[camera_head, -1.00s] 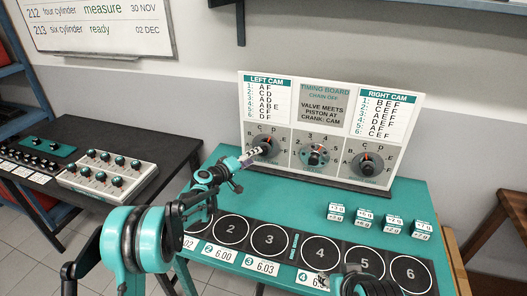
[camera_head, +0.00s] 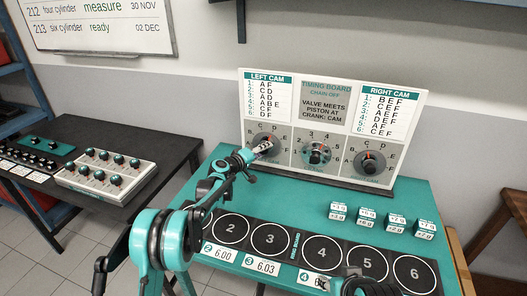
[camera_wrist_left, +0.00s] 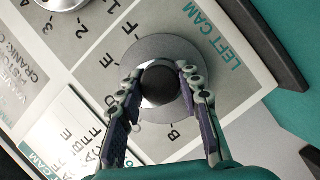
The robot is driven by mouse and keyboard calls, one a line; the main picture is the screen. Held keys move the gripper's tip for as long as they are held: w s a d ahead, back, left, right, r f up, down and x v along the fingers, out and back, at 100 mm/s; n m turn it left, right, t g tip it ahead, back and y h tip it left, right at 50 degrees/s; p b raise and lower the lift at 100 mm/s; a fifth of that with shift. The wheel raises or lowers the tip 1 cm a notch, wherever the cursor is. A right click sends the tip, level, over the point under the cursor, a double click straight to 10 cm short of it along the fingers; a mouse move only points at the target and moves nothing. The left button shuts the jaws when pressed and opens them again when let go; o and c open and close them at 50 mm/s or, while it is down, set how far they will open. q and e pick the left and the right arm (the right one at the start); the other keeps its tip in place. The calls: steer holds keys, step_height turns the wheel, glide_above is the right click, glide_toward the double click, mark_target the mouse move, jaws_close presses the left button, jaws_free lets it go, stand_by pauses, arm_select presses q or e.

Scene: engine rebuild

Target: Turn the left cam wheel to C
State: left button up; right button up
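The left cam wheel (camera_head: 266,139) is a dark round knob on a grey dial, low on the timing board under the LEFT CAM list. My left gripper (camera_head: 261,149) is in front of it and hides part of it. In the left wrist view, the black knob (camera_wrist_left: 158,86) lies between the two fingers of my left gripper (camera_wrist_left: 159,78). The fingers are spread, one on each side, with a narrow gap apparent. Letters B, D, E and F show around the dial; the pointer's setting is hidden. My right gripper (camera_head: 335,284) is partly visible at the bottom edge; its fingers are unclear.
The crank wheel (camera_head: 315,154) and right cam wheel (camera_head: 369,162) are to the right on the same board (camera_head: 412,125). Small labelled blocks (camera_head: 367,217) and a numbered mat (camera_head: 293,249) lie on the teal table (camera_head: 290,204). A dark side table (camera_head: 172,151) stands left.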

arm_select(q)
steer(key=shift+c, duration=1)
steer(key=n+h+b, duration=0.1)
steer(key=n, duration=0.2)
steer(key=shift+f+t, duration=0.1)
steer(key=shift+t, duration=0.3)
steer(key=shift+n+t+h+b, duration=0.4)
steer(key=shift+n+t+h, duration=0.15)
steer(key=shift+n, duration=1.25)
steer(key=o, duration=1.1)
steer(key=shift+o, duration=0.2)
